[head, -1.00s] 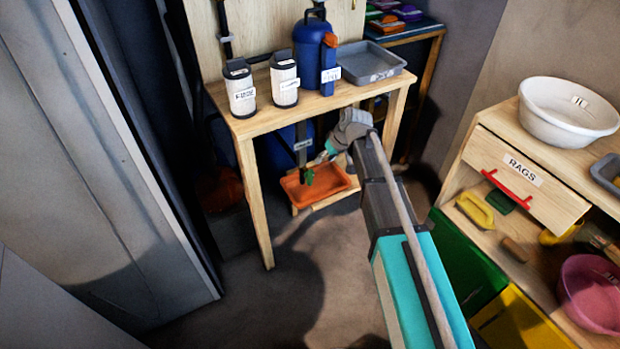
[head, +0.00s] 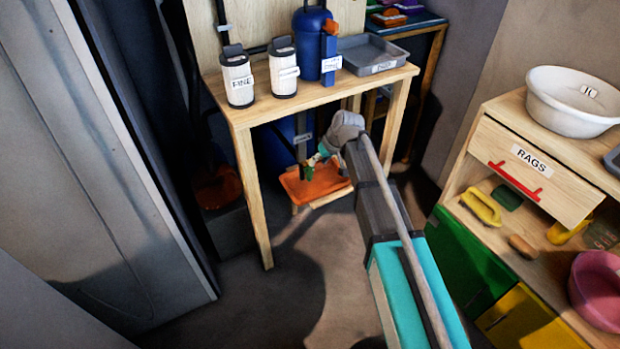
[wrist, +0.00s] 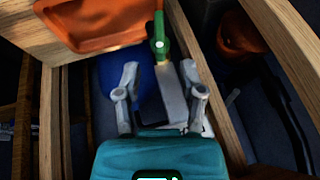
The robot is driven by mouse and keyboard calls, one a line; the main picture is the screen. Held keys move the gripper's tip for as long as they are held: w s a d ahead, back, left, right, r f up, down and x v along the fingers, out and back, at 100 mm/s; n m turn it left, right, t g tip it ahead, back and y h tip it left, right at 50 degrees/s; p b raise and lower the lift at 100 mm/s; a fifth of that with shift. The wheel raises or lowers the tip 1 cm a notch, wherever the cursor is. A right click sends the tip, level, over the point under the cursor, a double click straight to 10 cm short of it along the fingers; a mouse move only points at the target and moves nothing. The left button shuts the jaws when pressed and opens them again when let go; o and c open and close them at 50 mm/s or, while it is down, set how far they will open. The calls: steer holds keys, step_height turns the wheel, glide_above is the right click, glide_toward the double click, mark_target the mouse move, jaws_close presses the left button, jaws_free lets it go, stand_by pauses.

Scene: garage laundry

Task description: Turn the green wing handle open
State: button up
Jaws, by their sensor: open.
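The green wing handle (wrist: 159,42) shows in the wrist view just beyond my fingertips, with a pale round spot at its middle and a yellowish stem beside it. In the head view it is a small green shape (head: 307,173) above the orange tray under the wooden bench, partly hard to make out beside my gripper. My gripper (wrist: 159,70) is open, one finger on each side of the handle's line, with nothing held. In the head view my gripper (head: 320,160) is under the bench front, close to the handle's right. I cannot tell whether they touch.
The orange tray (head: 318,188) lies below the handle; it also shows in the wrist view (wrist: 95,38). The wooden bench (head: 300,108) carries two labelled canisters, a blue container and a grey tray. Its front leg (head: 253,200) stands left of my gripper. A rags drawer unit (head: 515,165) is at right.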

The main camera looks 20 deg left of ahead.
mark_target(307, 175)
steer(key=shift+b+x, duration=3.45)
steer(key=shift+x, duration=0.75)
jaws_close()
steer(key=shift+w, duration=0.1)
